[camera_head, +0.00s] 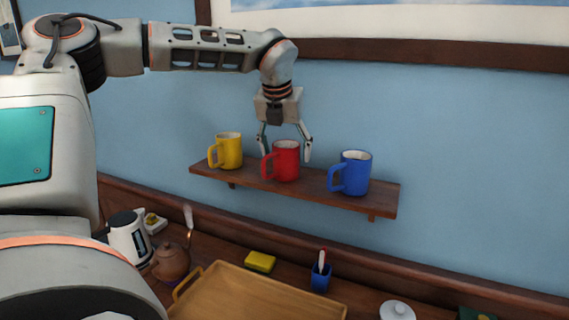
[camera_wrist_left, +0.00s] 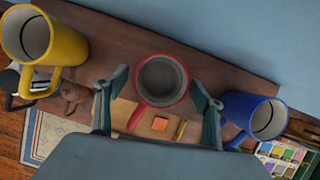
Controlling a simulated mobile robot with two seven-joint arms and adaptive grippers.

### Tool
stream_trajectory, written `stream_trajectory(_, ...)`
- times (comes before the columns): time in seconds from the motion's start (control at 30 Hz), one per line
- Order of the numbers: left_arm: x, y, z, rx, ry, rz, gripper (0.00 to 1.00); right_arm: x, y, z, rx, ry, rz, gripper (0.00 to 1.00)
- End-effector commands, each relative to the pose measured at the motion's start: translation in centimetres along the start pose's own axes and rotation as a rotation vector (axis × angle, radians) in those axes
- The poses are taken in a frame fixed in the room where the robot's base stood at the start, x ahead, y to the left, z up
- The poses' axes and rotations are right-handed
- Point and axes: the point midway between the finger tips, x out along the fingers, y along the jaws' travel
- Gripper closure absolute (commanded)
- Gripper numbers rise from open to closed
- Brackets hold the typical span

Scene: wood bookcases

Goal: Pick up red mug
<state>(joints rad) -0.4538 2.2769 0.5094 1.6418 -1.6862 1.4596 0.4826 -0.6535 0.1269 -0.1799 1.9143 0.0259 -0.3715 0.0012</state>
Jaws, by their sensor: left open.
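A red mug (camera_head: 286,163) stands upright in the middle of a wooden wall shelf (camera_head: 220,174), its handle toward the left in the head view. My left gripper (camera_head: 286,157) points down from above, open, with one finger on each side of the mug. In the left wrist view the red mug (camera_wrist_left: 160,80) shows from above, its rim between the two fingertips of the left gripper (camera_wrist_left: 160,90), with its handle toward the bottom. I cannot tell whether the fingers touch it. My right gripper is not in view.
A yellow mug (camera_head: 229,151) stands left of the red one and a blue mug (camera_head: 351,174) stands right, both on the shelf. Below are a wooden tray (camera_head: 240,290), a teapot (camera_head: 171,262), a kettle (camera_head: 128,237), a yellow sponge (camera_head: 260,262) and a blue cup (camera_head: 321,277).

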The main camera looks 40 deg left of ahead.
Motion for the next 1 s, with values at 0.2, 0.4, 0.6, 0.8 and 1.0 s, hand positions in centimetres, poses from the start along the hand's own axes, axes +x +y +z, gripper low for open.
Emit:
stream_trajectory(0.2,0.0,0.0,0.0,0.0,0.0,0.0,0.66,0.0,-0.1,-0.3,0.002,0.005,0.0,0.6)
stream_trajectory(0.4,-0.1,0.0,0.0,0.001,-0.001,0.0,0.81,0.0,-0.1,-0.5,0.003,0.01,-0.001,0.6)
stream_trajectory(0.6,-0.2,0.0,0.1,0.001,-0.002,0.0,0.81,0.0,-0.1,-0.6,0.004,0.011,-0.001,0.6)
stream_trajectory(0.8,-1.6,0.0,0.8,0.001,-0.006,0.001,0.81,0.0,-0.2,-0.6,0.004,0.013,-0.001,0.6)
stream_trajectory(1.0,-5.1,0.0,2.2,-0.001,-0.008,0.002,0.81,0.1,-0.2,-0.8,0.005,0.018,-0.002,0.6)
